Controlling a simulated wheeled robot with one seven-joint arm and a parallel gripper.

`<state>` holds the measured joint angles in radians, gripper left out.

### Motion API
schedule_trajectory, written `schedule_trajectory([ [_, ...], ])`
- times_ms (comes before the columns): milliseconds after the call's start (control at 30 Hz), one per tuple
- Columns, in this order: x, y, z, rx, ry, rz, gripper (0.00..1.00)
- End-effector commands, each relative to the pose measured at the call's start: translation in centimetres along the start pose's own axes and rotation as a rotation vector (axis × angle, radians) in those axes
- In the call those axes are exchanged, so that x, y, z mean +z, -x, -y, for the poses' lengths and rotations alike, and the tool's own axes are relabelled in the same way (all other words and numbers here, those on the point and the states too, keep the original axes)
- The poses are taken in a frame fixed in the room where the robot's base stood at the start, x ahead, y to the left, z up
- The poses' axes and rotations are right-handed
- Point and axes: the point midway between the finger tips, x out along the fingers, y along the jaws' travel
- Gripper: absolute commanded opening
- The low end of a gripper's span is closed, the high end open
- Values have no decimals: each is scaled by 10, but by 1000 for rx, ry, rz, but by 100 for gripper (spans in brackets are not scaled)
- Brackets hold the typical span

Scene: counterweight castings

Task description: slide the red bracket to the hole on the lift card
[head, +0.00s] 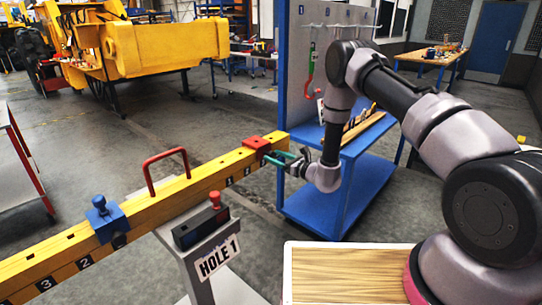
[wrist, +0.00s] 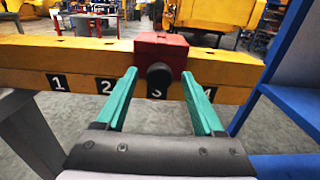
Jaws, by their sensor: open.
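The red bracket (head: 257,142) sits over the yellow beam (head: 205,178) near its right end. In the wrist view the red bracket (wrist: 161,48) covers the beam at the painted 3, with its black knob (wrist: 159,79) facing me. Numbers 1, 2 and 4 show beside it; the 3 is partly hidden by the knob. The lift card (head: 218,257) reads HOLE 1 and hangs on a grey stand. My gripper (head: 279,158) is open at the bracket, its teal fingers either side of the knob with gaps between. Whether the tips reach past the knob, I cannot tell.
A blue bracket (head: 105,217) sits further left on the beam, and a red handle (head: 165,168) arches from its top between the brackets. A black box with a red button (head: 203,226) is on the stand. A blue cart (head: 335,190) stands right of the beam's end.

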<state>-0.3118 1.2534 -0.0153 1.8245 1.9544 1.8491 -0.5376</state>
Motion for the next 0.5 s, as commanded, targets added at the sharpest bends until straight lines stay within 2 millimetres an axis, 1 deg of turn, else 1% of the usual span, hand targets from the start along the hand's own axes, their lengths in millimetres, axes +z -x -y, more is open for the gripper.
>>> schedule_trajectory([
  [33,0,-7,0,1,1,1,70],
  [100,0,-15,0,2,2,0,70],
  [200,0,-22,0,0,1,0,70],
  [300,0,-25,0,1,1,0,70],
  [500,0,-25,0,0,0,0,70],
])
